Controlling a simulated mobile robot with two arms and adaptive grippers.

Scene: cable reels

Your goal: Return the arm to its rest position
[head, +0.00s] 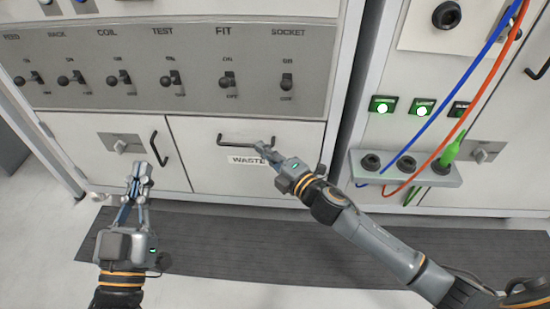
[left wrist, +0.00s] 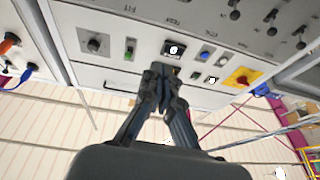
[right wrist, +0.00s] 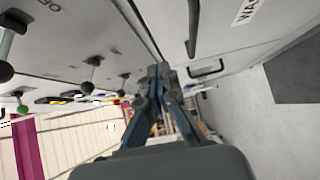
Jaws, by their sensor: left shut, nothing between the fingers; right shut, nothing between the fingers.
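My left gripper (head: 140,180) is shut and empty in the lower left of the head view, in front of the white cabinet door. Its closed fingers also show in the left wrist view (left wrist: 164,80). My right gripper (head: 264,148) is shut and empty. In the head view it overlaps the drawer marked WASTE (head: 210,165), just below and right of the drawer's black handle (head: 236,141). I cannot tell whether it touches the drawer front. Its closed fingers show in the right wrist view (right wrist: 157,80), with a black handle (right wrist: 207,69) beyond them.
A grey panel of toggle switches (head: 200,112) runs above the drawer. At right, a small ledge (head: 410,178) holds black sockets and a green plug (head: 452,148); blue and red cables (head: 478,85) hang near it. A dark mat (head: 230,245) lies on the floor.

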